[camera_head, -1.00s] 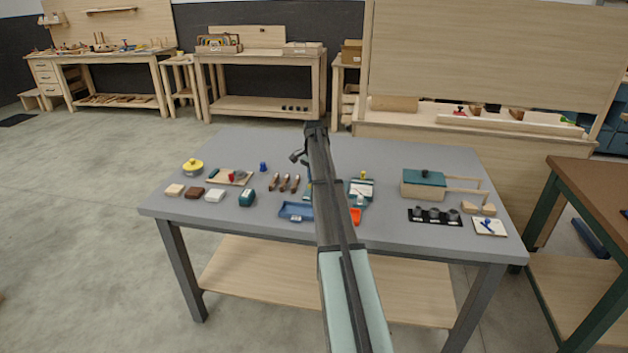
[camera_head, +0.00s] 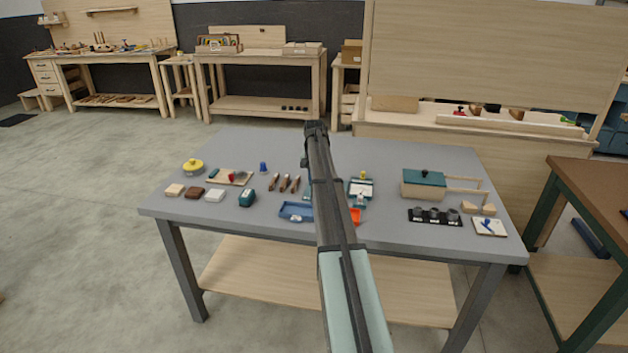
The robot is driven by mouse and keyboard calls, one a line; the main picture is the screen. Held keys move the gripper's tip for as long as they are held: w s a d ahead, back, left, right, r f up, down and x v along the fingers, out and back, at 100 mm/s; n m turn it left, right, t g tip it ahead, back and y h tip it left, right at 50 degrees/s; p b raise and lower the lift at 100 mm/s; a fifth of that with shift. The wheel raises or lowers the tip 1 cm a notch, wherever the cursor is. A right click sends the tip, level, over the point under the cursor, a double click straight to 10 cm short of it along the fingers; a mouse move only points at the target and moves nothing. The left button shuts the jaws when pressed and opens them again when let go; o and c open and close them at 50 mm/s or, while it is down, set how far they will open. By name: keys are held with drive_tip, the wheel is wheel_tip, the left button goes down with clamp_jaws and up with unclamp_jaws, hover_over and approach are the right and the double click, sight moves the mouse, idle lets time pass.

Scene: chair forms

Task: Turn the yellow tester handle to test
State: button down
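A small yellow knob-like part (camera_head: 363,174) stands at the back of a white and dark panel (camera_head: 360,188) on the grey table, just right of my arm. It may be the tester handle; its setting is too small to read. My arm reaches from the bottom centre up over the table. My gripper is hidden behind it; only a small dark bit shows at the arm's left edge.
Several brown-handled tools (camera_head: 284,183) lie left. A teal-lidded box (camera_head: 424,179) and a black holder (camera_head: 434,217) stand right. The table's back strip is clear.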

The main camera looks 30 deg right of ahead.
idle(0.4)
drive_tip(key=c, duration=1.2)
unclamp_jaws()
drive_tip(key=shift+o, duration=0.2)
wheel_tip(320, 180, up, 14)
drive_tip(key=shift+f, duration=0.1)
